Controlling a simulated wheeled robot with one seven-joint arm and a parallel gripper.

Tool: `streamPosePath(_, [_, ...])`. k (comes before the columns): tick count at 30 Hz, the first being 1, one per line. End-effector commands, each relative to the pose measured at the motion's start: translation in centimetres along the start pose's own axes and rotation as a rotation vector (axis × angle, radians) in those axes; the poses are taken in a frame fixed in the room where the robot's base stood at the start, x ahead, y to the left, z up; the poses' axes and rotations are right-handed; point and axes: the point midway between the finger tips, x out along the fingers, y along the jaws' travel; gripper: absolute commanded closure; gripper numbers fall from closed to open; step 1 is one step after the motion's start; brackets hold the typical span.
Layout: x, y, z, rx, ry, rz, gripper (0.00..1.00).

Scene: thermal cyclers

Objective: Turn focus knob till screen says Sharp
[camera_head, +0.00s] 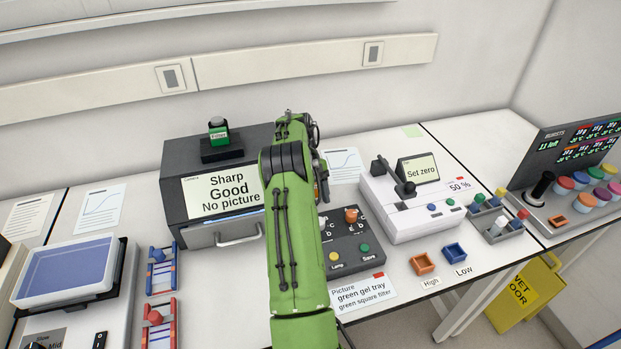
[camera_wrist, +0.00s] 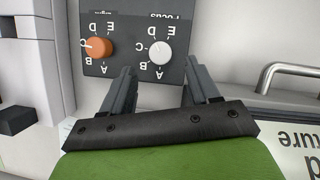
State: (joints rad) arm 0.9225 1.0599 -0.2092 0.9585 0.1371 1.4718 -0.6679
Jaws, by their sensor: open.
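The dark camera box (camera_head: 190,232) stands at the back, and its screen (camera_head: 221,194) reads "Sharp", "Good", "No picture". The dark control panel (camera_head: 350,247) has a white knob and an orange knob (camera_head: 351,215). In the wrist view, upside down, the white focus knob (camera_wrist: 160,52) lies under the "Focus" label, with letters around it; its pointer is unclear. The orange knob (camera_wrist: 98,47) is left of it there. My gripper (camera_wrist: 160,72) is open, its fingertips on either side below the white knob in the picture; contact cannot be told. In the head view my arm hides the gripper.
A "Picture" card (camera_head: 362,293) lies in front of the panel. A white device (camera_head: 412,210) reading "Set zero" stands to the right, with orange (camera_head: 422,264) and blue trays in front. Lamp and Save buttons sit on the panel. A handle (camera_wrist: 292,72) is nearby.

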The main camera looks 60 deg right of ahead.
Motion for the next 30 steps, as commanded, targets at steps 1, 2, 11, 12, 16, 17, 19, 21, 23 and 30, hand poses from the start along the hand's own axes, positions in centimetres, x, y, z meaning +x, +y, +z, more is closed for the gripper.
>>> streamPosePath(1, [-1.6,0.1,-0.1,0.000,0.005,0.004,0.40])
streamPosePath(2, [-2.5,0.1,0.0,0.000,0.004,0.004,0.40])
streamPosePath(11, [-8.2,0.1,0.2,-0.001,-0.002,0.000,0.40])
streamPosePath(12, [-8.7,0.1,0.1,0.000,-0.001,0.000,0.40])
streamPosePath(16, [-9.6,0.0,0.2,0.001,0.000,-0.001,0.40])
streamPosePath(17, [-9.7,0.0,0.1,0.000,0.000,0.000,0.40])
streamPosePath(19, [-9.8,0.0,0.1,0.000,-0.001,-0.001,0.40])
streamPosePath(21, [-9.8,0.0,0.1,0.000,-0.001,-0.001,0.40])
streamPosePath(23, [-9.7,0.0,0.1,0.000,-0.001,-0.001,0.40])
streamPosePath(30, [-9.6,0.0,0.0,0.000,0.000,-0.001,0.40])
